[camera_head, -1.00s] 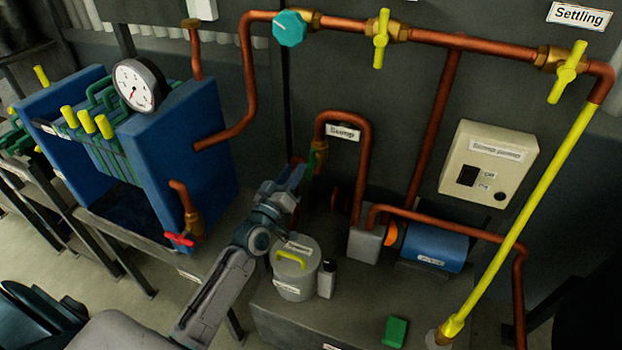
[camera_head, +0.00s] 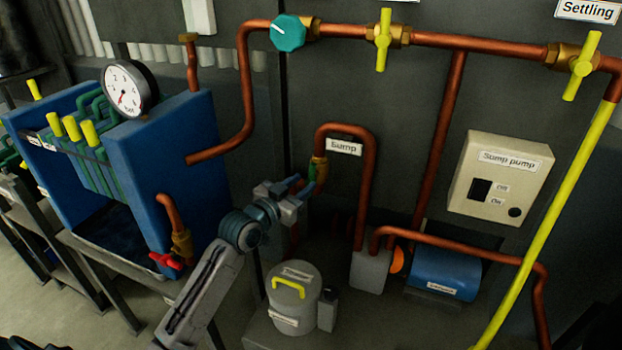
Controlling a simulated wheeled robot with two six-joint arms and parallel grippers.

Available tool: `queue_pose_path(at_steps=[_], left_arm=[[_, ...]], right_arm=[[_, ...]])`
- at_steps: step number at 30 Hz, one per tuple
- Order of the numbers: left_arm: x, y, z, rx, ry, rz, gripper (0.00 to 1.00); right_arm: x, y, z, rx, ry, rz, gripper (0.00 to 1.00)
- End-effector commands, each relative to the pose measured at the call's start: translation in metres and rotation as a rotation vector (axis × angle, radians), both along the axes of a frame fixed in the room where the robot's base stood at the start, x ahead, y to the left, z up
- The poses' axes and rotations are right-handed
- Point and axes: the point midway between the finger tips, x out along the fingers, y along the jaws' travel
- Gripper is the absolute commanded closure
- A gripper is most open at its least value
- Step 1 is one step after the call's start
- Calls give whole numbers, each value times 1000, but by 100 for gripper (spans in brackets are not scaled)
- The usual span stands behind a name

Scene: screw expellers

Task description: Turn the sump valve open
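The sump valve (camera_head: 320,171) is a brass body with a small green handle. It sits at the lower left end of a copper pipe (camera_head: 368,185) that bends over beside the "Sump" label (camera_head: 344,147). My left gripper (camera_head: 308,184) reaches up from the lower left to just below and left of the valve, with its bluish fingertips at or very near the green handle. The fingers are small and dark here, so I cannot tell if they grip the handle. My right gripper is out of view.
A lidded grey pot (camera_head: 299,309) with a yellow handle stands below my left gripper. A blue press with a gauge (camera_head: 130,89) and a red-handled valve (camera_head: 168,261) is at left. A sump pump box (camera_head: 498,178) and blue motor (camera_head: 442,270) are at right.

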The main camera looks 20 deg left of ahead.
Motion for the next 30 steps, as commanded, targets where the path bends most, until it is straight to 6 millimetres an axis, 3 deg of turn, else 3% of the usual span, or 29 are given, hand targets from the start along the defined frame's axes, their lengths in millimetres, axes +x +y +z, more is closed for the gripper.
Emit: queue_pose_path(at_steps=[7,19,20,25,30], left_arm=[[36,-8,0,-2,-1,1,66],[44,-10,0,-1,0,0,66],[44,-10,0,-1,0,0,68],[44,-10,0,-1,0,0,100],[44,-10,-1,-21,2,0,100]], right_arm=[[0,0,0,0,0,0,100],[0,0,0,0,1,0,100],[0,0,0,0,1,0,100],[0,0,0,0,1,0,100],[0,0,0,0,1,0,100]])
